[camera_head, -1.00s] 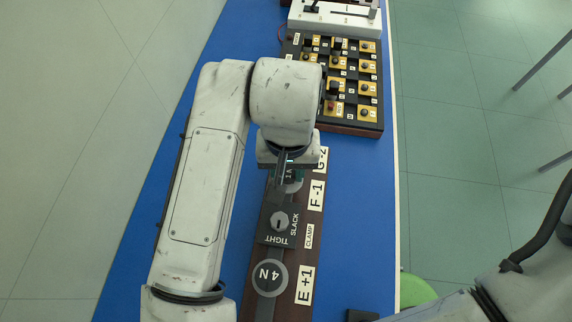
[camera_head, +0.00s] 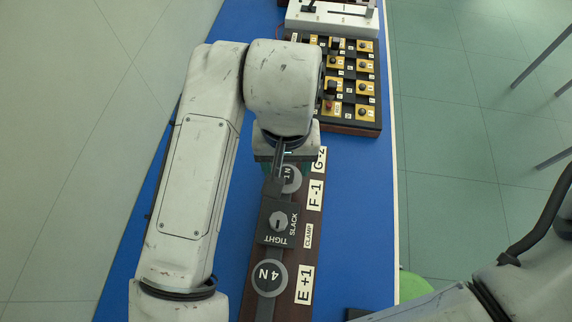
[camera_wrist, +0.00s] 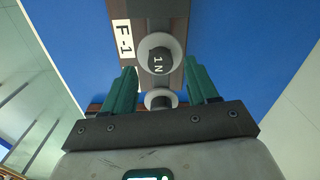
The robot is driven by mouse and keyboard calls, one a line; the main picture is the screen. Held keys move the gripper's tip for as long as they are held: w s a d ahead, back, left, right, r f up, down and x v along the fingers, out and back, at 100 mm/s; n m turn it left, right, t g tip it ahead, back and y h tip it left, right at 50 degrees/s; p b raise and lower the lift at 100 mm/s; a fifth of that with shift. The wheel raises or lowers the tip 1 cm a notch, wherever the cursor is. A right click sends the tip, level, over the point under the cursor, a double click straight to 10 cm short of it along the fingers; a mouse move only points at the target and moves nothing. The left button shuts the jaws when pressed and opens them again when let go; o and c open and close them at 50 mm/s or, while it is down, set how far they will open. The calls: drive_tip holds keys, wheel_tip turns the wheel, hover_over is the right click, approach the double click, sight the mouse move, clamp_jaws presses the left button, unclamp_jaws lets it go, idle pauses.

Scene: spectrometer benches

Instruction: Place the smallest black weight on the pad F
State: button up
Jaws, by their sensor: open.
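The black weight marked 1 N (camera_head: 289,178) sits on the round grey pad F (camera_wrist: 143,60) beside the label F -1, and the pad's ring shows around it. The weight (camera_wrist: 158,60) also shows in the wrist view. My gripper (camera_head: 284,168) is open above the beam by pad F, partly covering that end in the head view. In the wrist view, its green fingers (camera_wrist: 160,72) are apart, one on each side of the beam, with nothing held between them. Another round pad (camera_wrist: 152,101) lies closer to the palm, partly hidden; whether it bears anything is unclear.
The dark wooden beam (camera_head: 314,228) carries a SLACK/TIGHT clamp knob (camera_head: 279,222) and a black 4 N weight (camera_head: 268,277) by label E +1. A board of yellow tiles and dark knobs (camera_head: 341,127) stands beyond.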

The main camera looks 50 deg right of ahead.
sight(286, 174)
wheel_tip(286, 174, up, 10)
drive_tip(key=shift+f+p, duration=0.2)
drive_tip(key=shift+p, duration=0.1)
